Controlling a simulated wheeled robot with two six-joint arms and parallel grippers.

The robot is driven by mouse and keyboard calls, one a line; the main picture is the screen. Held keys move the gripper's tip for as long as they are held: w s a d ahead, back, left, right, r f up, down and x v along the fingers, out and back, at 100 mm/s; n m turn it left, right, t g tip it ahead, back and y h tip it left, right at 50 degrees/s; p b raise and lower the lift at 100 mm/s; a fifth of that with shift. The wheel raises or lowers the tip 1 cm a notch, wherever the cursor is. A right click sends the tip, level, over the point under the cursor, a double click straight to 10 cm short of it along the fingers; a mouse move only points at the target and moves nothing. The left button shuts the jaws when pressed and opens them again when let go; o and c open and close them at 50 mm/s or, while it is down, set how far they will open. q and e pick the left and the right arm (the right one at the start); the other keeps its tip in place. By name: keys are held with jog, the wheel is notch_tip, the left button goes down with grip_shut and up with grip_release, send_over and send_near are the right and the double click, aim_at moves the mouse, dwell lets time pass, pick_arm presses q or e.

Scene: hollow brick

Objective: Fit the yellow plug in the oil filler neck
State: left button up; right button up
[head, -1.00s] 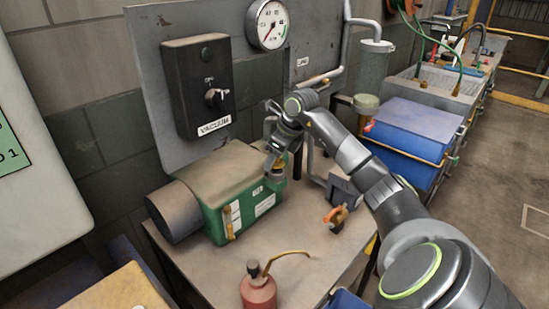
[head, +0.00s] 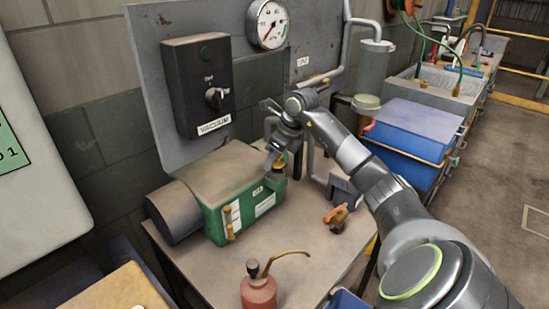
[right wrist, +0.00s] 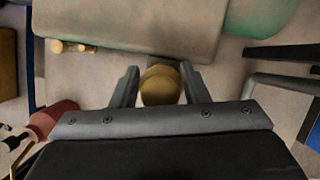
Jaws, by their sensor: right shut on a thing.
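My right gripper (head: 275,158) is at the right end of the green pump (head: 212,220) in the head view, pointing down. In the right wrist view its two fingers (right wrist: 160,92) are shut on the round, brass-yellow plug (right wrist: 160,84). The plug shows only as a small yellow patch in the head view (head: 282,162). The oil filler neck is hidden below the plug and gripper. I cannot tell whether the plug is seated in it or just above it. My left gripper is not in view.
A red oil can (head: 259,292) with a thin brass spout stands at the front of the bench (head: 215,278). An orange-handled valve (head: 338,215) is right of the pump. A black vacuum switch box (head: 198,88) and a gauge (head: 267,25) are on the panel behind.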

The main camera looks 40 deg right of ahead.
jog(key=shift+f+b, duration=0.6)
jog(key=shift+f, duration=0.15)
jog(key=shift+s+a+f+g+b, duration=0.15)
jog(key=shift+s+f+g+b, duration=0.15)
jog(key=shift+f, duration=0.25)
dwell(0.9)
jog(key=shift+w+r+p, duration=0.3)
jog(key=shift+r, duration=0.5)
dwell(0.4)
jog(key=shift+b, duration=0.35)
jog(key=shift+r, duration=0.25)
jog(key=shift+r, duration=0.3)
jog(key=shift+f+b, duration=0.45)
jog(key=shift+f, duration=0.4)
dwell(0.6)
